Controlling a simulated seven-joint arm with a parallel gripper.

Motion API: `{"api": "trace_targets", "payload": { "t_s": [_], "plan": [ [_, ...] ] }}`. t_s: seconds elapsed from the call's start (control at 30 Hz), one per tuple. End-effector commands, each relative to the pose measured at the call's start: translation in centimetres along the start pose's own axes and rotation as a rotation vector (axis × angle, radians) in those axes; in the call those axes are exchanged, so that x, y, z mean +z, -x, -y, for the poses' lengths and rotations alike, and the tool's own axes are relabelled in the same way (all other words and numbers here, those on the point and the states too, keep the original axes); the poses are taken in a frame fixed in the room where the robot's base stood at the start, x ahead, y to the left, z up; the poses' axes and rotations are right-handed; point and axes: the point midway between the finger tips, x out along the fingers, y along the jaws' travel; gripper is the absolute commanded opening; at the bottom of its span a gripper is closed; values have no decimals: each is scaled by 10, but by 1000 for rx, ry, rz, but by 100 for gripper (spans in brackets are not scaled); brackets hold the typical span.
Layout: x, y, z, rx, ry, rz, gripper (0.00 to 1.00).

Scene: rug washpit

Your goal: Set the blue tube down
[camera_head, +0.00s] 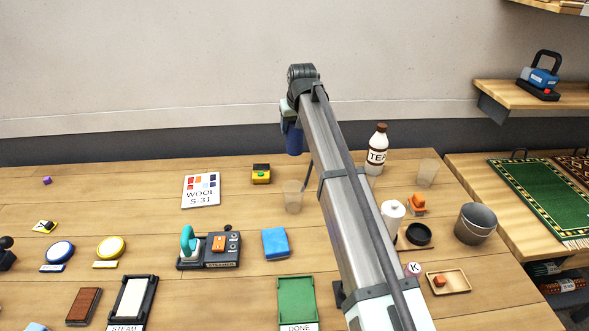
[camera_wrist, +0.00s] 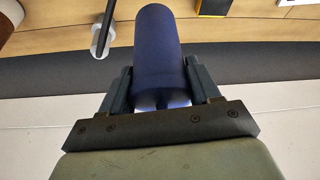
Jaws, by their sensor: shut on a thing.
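A dark blue tube (camera_wrist: 158,50) is between the two fingers of my gripper (camera_wrist: 160,88) in the wrist view, and the gripper is shut on it. In the head view the tube (camera_head: 294,139) hangs roughly upright below my gripper (camera_head: 290,112), near the back edge of the table. The tube's lower end appears above the wooden table (camera_head: 130,190); I cannot tell the exact gap. My arm hides part of the table to the right of the tube.
A WOOL card (camera_head: 201,190) lies further left. A TEA bottle (camera_head: 377,150) and another clear cup (camera_head: 427,173) stand right of my arm. The table's back left is mostly free.

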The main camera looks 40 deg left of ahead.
Motion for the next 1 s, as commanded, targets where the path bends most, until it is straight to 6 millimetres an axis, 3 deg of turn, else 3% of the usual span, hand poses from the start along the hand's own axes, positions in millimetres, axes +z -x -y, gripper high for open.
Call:
{"api": "trace_targets", "payload": {
  "t_s": [0.4, 0.83, 1.0],
  "plan": [
    [22, -51, 1, 0, 1, 1, 0],
    [36, -87, 1, 0, 1, 1, 0],
    [37, -90, 1, 0, 1, 0, 0]
  ]
}}
